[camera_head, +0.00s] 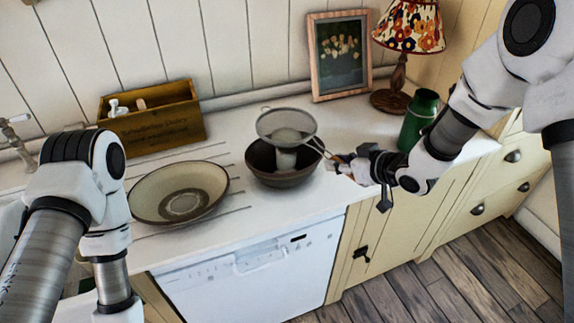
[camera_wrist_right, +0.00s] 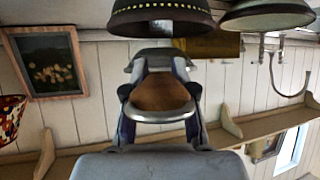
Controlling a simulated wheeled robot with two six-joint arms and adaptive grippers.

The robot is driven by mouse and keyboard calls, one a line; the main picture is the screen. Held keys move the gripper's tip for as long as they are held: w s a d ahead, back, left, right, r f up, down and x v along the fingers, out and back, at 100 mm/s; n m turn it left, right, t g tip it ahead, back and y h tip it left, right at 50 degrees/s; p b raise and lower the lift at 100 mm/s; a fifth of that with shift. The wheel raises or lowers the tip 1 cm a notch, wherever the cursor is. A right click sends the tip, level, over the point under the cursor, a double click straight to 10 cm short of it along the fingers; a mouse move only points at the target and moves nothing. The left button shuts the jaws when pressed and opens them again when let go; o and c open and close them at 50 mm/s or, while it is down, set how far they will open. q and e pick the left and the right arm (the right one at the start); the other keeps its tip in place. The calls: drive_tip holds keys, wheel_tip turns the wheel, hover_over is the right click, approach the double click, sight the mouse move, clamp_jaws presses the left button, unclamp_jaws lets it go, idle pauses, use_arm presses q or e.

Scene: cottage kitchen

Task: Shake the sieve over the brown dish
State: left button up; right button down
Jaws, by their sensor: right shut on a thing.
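My right gripper (camera_head: 335,161) is shut on the wooden handle of the sieve (camera_head: 265,122); the handle (camera_wrist_right: 160,92) also shows between the fingers in the right wrist view. The round mesh sieve is held above the dark brown dish (camera_head: 291,180), a deep bowl on the white counter. Pale stuff lies in the mesh, and a pale column shows between the sieve and the dish; I cannot tell whether it is falling powder. The dish's inside is partly hidden. It also shows upside down in the right wrist view (camera_wrist_right: 160,22). My left gripper is not in view.
A wide cream plate (camera_head: 148,189) with a dark rim lies left of the dish. A wooden crate (camera_head: 165,130) stands behind it. A green canister (camera_head: 415,122), a lamp (camera_head: 393,85) and a framed picture (camera_head: 340,62) stand at the right and back.

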drive_tip(key=shift+s+a, duration=0.15)
drive_tip(key=shift+s, duration=0.05)
drive_tip(key=shift+w, duration=0.15)
drive_tip(key=shift+s+a+r+p, duration=0.2)
drive_tip(key=shift+r+p, duration=0.4)
drive_tip(key=shift+s+a+r+p, duration=0.2)
drive_tip(key=shift+r+p, duration=0.4)
wheel_tip(320, 180, up, 3)
drive_tip(key=p, duration=0.3)
drive_tip(key=shift+r, duration=0.2)
drive_tip(key=shift+f, duration=0.1)
